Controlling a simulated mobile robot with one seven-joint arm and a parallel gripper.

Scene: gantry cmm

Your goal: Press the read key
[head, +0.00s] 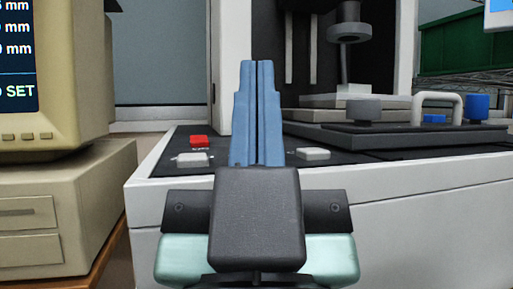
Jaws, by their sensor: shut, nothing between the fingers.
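My gripper (256,65) is in the middle of the head view, its two blue fingers shut together and empty, pointing away from me over the front of the machine's dark panel (165,165). On the panel, a red key (199,141) and a pale grey key (192,159) sit left of the fingers. Another pale grey key (313,153) sits right of them. I cannot read any label, so I cannot tell which one is the read key. The fingers hide the panel between these keys. I cannot tell how high the fingertips are above it.
A beige monitor (50,115) on a beige case (60,215) stands at the left. Behind the panel is the measuring stage (400,137) with a looped handle (437,97), a grey knob (363,109) and a blue knob (478,104). A grey column part (349,32) hangs above.

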